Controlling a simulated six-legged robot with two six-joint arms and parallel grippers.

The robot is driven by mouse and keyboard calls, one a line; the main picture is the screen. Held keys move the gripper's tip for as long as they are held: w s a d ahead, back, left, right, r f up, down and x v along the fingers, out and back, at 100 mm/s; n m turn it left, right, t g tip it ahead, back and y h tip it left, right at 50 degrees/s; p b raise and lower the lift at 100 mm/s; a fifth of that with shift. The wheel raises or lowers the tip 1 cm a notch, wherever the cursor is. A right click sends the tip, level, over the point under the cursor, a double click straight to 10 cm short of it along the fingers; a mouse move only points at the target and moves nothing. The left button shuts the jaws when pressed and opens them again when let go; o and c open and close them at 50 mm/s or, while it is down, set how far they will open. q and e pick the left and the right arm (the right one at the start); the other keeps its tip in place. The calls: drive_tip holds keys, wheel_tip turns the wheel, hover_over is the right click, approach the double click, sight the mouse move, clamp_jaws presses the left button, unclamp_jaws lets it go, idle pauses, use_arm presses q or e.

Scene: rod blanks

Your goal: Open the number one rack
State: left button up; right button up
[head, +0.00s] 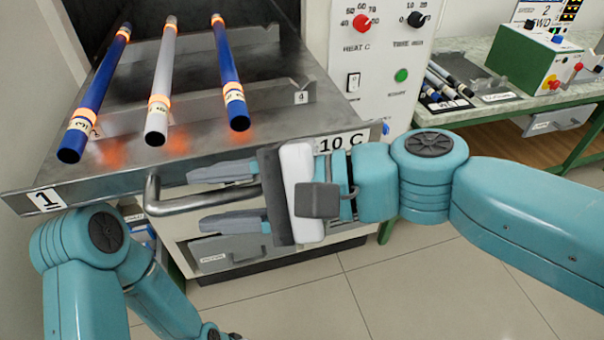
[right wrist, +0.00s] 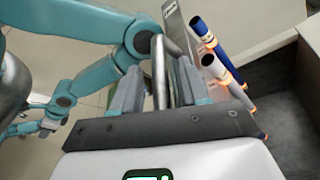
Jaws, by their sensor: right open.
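The number one rack (head: 120,178) is a flat steel tray with a "1" label at its front left corner. Its steel bar handle (head: 168,206) runs along the front, and the bar also shows in the right wrist view (right wrist: 160,78). My right gripper (head: 196,199) is open at the handle, one finger above the bar and one below. In the right wrist view the bar lies between the fingers, with gaps visible on both sides. Part of the handle is hidden behind the gripper in the head view. My left arm shows at lower left; its gripper is not clearly seen.
Two blue rods (head: 95,95) (head: 230,75) and a white rod (head: 161,85) with glowing bands lie across notched supports on the rack. A control panel (head: 385,60) stands behind at right. A green bench (head: 470,110) holds more rods and a green box (head: 535,62). The tiled floor in front is clear.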

drive_tip(key=v, duration=1.6)
drive_tip(key=shift+s+d+r, duration=0.1)
drive_tip(key=shift+d, duration=0.05)
